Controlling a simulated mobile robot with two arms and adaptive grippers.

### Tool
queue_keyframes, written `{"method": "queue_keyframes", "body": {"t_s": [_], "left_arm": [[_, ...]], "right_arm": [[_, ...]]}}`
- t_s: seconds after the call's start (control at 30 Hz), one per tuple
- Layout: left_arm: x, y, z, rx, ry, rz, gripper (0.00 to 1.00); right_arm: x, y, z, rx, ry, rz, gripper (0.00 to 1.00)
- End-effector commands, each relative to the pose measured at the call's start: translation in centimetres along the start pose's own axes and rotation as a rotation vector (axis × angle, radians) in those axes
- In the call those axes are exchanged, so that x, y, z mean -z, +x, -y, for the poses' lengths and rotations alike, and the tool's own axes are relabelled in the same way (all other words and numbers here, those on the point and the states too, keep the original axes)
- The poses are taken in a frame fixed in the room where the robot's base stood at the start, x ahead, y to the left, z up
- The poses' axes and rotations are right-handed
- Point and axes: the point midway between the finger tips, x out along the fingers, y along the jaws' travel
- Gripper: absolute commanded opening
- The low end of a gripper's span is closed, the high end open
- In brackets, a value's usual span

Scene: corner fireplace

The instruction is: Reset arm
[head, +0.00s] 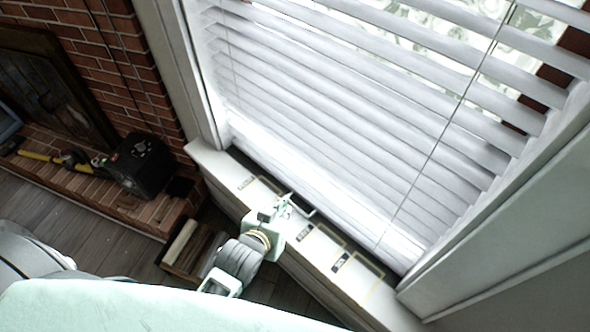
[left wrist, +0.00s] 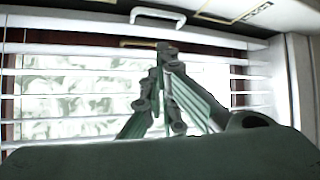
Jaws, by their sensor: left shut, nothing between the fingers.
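My left gripper (head: 284,205) is over the white window sill, close to the blinds. Its fingers are shut with nothing between them. In the left wrist view the two finger linkages meet at the tips (left wrist: 167,48), in front of the blinds. The grey and white left forearm reaches up from the lower left in the head view. My right gripper is in neither view.
The window sill (head: 325,262) carries yellow-outlined rectangles with dark labels. A white handle-like piece (left wrist: 158,15) lies near the fingertips. White blinds (head: 350,110) stand behind. A black box (head: 142,166) sits on the brick hearth; an open wooden box (head: 190,250) is on the floor.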

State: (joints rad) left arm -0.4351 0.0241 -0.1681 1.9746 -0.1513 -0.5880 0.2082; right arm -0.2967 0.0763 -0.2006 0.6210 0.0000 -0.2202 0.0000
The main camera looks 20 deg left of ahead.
Motion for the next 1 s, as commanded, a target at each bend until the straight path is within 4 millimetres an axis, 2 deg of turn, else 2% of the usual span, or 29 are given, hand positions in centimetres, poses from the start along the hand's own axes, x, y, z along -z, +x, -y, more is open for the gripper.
{"method": "queue_keyframes", "body": {"t_s": [0.23, 0.33, 0.6, 1.0], "left_arm": [[-0.1, -0.3, 0.1, 0.003, 0.002, 0.013, 0.00], [-0.7, -1.4, 0.8, 0.015, 0.013, 0.070, 0.00], [-3.6, -7.7, 2.6, 0.037, 0.073, 0.347, 0.00], [-6.1, -15.4, 3.4, 0.017, 0.147, 0.607, 0.00]], "right_arm": [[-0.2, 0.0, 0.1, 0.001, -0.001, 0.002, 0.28], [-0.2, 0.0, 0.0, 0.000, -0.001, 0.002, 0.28], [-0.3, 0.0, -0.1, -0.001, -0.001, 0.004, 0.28], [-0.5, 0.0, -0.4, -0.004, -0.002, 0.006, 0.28]]}}
